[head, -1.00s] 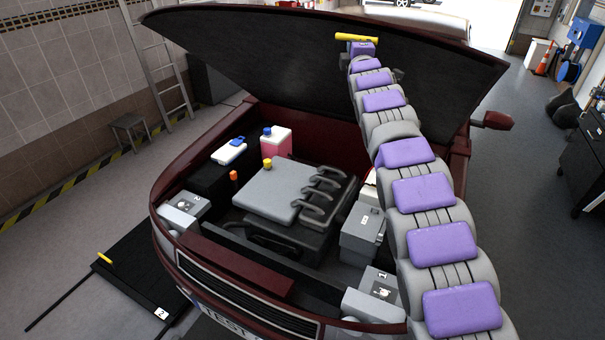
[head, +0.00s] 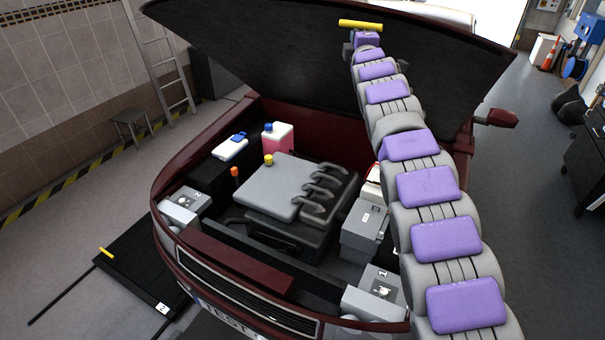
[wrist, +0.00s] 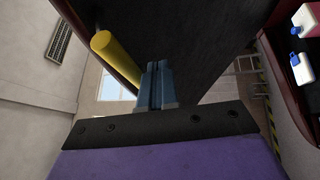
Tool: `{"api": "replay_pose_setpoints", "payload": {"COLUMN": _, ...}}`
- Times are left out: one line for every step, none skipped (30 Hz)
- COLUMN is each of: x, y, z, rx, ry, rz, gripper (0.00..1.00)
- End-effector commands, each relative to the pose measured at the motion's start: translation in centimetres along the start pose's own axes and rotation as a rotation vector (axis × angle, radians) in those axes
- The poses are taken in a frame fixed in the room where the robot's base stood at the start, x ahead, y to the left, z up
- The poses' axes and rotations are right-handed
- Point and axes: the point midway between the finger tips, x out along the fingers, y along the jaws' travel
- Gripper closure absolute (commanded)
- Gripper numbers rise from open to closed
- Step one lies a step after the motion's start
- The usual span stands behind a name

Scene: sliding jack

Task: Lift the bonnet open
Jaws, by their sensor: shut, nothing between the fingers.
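The dark red car's bonnet (head: 270,55) stands raised in the head view, its black underside facing me. A yellow bar (head: 361,24) shows at the bonnet's upper front edge. My arm reaches up over the right of the engine bay to that edge. My gripper is hidden at the arm's far end in the head view. In the wrist view my gripper (wrist: 157,85) has its fingers together, with nothing visible between them. The yellow bar (wrist: 115,58) is just left of the fingers there, and the bonnet's dark underside (wrist: 185,35) is behind them. I cannot tell whether they touch.
The open engine bay holds a grey engine cover (head: 270,187), a pink bottle (head: 278,137) and a grey box (head: 363,228). A ladder (head: 160,55) leans on the wall. A dark cabinet (head: 588,165) is at right.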

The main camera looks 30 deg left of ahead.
Motion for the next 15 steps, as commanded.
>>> {"api": "replay_pose_setpoints", "payload": {"x": -0.1, "y": -0.4, "z": 0.0, "rx": 0.0, "ry": 0.0, "rz": -0.001, "gripper": 1.0}}
{"api": "replay_pose_setpoints", "payload": {"x": -0.1, "y": -0.6, "z": 0.0, "rx": 0.0, "ry": 0.0, "rz": -0.001, "gripper": 1.0}}
{"api": "replay_pose_setpoints", "payload": {"x": -0.1, "y": -0.8, "z": 0.0, "rx": 0.0, "ry": 0.0, "rz": -0.001, "gripper": 1.0}}
{"api": "replay_pose_setpoints", "payload": {"x": -0.1, "y": -0.9, "z": 0.0, "rx": 0.0, "ry": 0.0, "rz": -0.001, "gripper": 1.0}}
{"api": "replay_pose_setpoints", "payload": {"x": -0.1, "y": -1.0, "z": 0.0, "rx": 0.0, "ry": 0.0, "rz": -0.001, "gripper": 1.0}}
{"api": "replay_pose_setpoints", "payload": {"x": -0.2, "y": -1.2, "z": 0.0, "rx": 0.0, "ry": 0.0, "rz": 0.0, "gripper": 1.0}}
{"api": "replay_pose_setpoints", "payload": {"x": -0.2, "y": -1.2, "z": 0.0, "rx": 0.001, "ry": 0.0, "rz": 0.0, "gripper": 1.0}}
{"api": "replay_pose_setpoints", "payload": {"x": -0.2, "y": -1.3, "z": 0.0, "rx": 0.001, "ry": 0.0, "rz": 0.0, "gripper": 1.0}}
{"api": "replay_pose_setpoints", "payload": {"x": -0.2, "y": -1.3, "z": 0.0, "rx": 0.001, "ry": 0.0, "rz": 0.0, "gripper": 1.0}}
{"api": "replay_pose_setpoints", "payload": {"x": -0.2, "y": -1.3, "z": 0.0, "rx": 0.0, "ry": 0.0, "rz": 0.0, "gripper": 1.0}}
{"api": "replay_pose_setpoints", "payload": {"x": -0.3, "y": -1.3, "z": 0.0, "rx": 0.0, "ry": 0.001, "rz": 0.0, "gripper": 1.0}}
{"api": "replay_pose_setpoints", "payload": {"x": -0.4, "y": -1.2, "z": -0.1, "rx": 0.0, "ry": 0.002, "rz": 0.0, "gripper": 1.0}}
{"api": "replay_pose_setpoints", "payload": {"x": -0.6, "y": -1.2, "z": -0.2, "rx": 0.0, "ry": 0.003, "rz": 0.0, "gripper": 1.0}}
{"api": "replay_pose_setpoints", "payload": {"x": -0.8, "y": -1.1, "z": -0.2, "rx": 0.0, "ry": 0.003, "rz": 0.0, "gripper": 1.0}}
{"api": "replay_pose_setpoints", "payload": {"x": -1.1, "y": -1.0, "z": -0.2, "rx": 0.0, "ry": 0.003, "rz": 0.0, "gripper": 1.0}}
